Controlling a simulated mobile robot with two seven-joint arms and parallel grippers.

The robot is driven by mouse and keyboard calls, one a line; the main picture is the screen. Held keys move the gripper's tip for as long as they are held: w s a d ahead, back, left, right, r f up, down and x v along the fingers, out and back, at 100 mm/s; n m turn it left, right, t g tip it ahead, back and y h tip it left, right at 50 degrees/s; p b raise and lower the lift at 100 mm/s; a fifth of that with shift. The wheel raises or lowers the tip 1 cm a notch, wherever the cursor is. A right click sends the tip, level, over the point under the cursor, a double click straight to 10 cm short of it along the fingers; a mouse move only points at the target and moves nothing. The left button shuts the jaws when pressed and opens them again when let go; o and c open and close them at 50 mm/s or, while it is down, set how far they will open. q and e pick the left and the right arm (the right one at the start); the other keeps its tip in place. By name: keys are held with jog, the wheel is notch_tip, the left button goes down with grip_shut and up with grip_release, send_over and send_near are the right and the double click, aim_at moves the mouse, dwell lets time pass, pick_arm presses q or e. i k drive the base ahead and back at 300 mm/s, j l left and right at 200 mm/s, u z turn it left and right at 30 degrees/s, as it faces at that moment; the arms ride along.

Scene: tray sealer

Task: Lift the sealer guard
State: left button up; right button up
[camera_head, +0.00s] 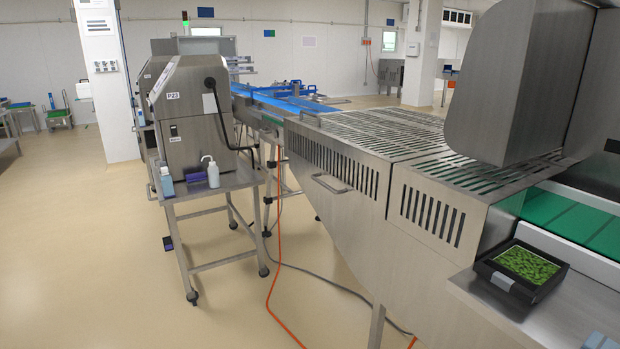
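The tray sealer (345,235) is a long steel machine running from the right foreground to the back. A large steel hood (510,80) stands over the line at the right; I cannot tell which of these parts is the task's guard. Neither of my grippers is in view.
A black tray of green food (528,265) sits on the steel ledge at the lower right, beside a green conveyor (575,220). A steel machine on a wheeled table (212,180) with bottles stands left. An orange cable (276,250) crosses the floor. Floor at left is clear.

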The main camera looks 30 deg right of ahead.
aim_at(307, 127)
jog(key=i+j+z, duration=0.2)
jog(key=i, duration=0.95)
jog(key=i+z, duration=0.45)
jog(key=i+j+z, duration=0.1)
jog(key=i+z, duration=0.35)
jog(key=i+j+z, duration=0.15)
jog(key=z, duration=0.25)
jog(key=i+j+z, duration=0.25)
jog(key=z, duration=0.2)
jog(key=i, duration=0.05)
